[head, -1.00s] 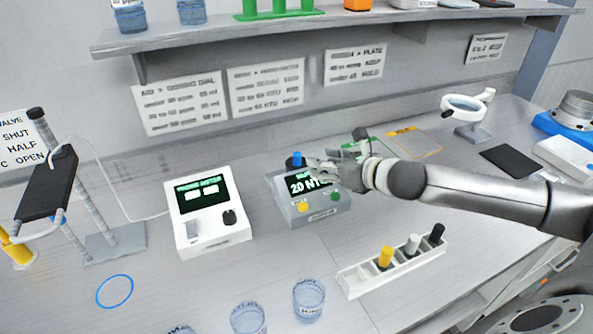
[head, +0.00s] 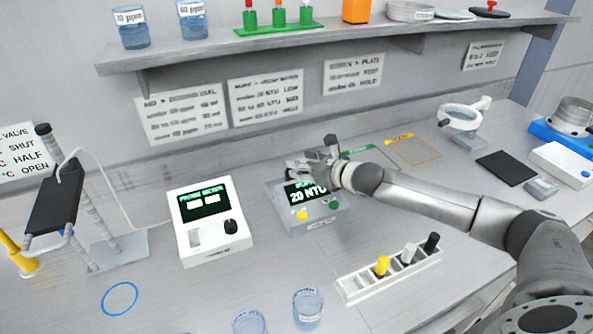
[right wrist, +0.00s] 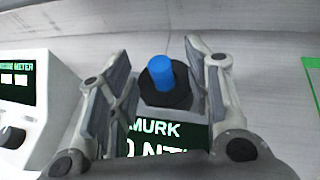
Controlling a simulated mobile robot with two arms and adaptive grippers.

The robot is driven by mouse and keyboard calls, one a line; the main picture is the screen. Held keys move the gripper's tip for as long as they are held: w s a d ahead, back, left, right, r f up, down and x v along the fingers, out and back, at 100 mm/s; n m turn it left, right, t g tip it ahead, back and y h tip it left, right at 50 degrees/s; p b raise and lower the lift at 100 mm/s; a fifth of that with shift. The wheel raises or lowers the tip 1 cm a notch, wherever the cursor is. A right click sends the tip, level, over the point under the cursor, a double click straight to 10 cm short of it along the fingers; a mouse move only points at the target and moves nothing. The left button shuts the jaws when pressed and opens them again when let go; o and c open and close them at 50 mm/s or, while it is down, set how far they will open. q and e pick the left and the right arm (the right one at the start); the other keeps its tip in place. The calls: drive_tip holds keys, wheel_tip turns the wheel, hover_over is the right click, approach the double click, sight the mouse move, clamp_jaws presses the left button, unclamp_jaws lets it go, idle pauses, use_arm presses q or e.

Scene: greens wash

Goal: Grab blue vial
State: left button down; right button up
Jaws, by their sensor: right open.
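The blue vial (right wrist: 161,74) stands upright in a round black socket (right wrist: 166,98) at the back of the grey murk meter (head: 318,214), whose screen reads 20 NTU. In the right wrist view the vial shows between the two spread fingers of my right gripper (right wrist: 158,62), with gaps on both sides. In the head view my right gripper (head: 303,168) is over the back of the meter and hides the vial. It is open and holds nothing. My left gripper is not in view.
A white rack (head: 362,292) with yellow, pale and black vials is in front right. Glass beakers (head: 308,306) stand at the front edge. A shelf (head: 330,38) runs above.

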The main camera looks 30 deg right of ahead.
drive_tip(key=shift+x, duration=0.75)
drive_tip(key=shift+a, duration=0.1)
drive_tip(key=c, duration=1)
drive_tip(key=shift+r, duration=0.1)
